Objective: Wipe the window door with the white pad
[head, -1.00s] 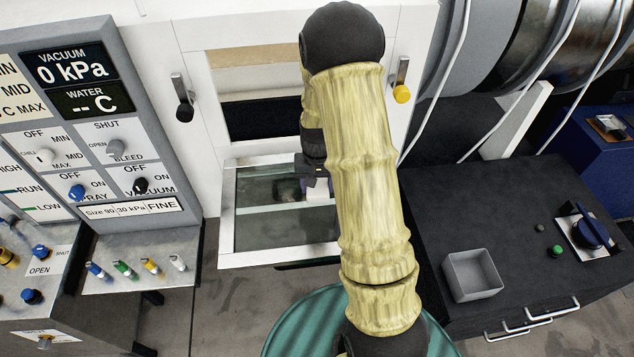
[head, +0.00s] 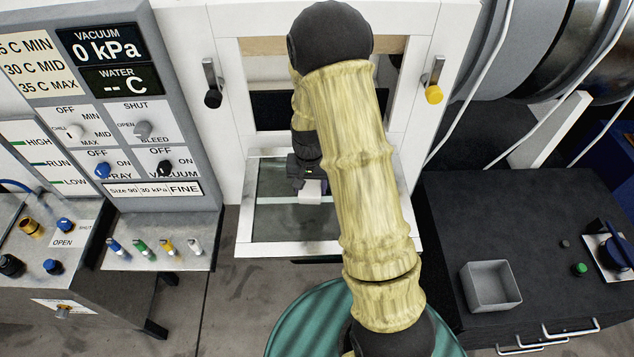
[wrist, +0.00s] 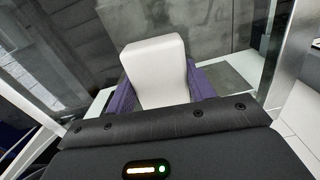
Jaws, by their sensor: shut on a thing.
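The window door (head: 290,249) is folded down and open, a white frame around a clear glass pane, below the chamber opening. My gripper (wrist: 160,85) is shut on the white pad (wrist: 157,68), with a purple finger on each side of it in the wrist view. In the head view the white pad (head: 314,188) is over the glass, left of my forearm. I cannot tell whether the pad touches the glass. My arm hides the right part of the door.
A control panel (head: 140,110) with knobs and displays stands at the left. Black and yellow handles (head: 433,94) flank the opening. A dark cabinet (head: 530,220) with a grey open bin (head: 490,287) is at the right. A green round surface (head: 300,320) lies below my arm.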

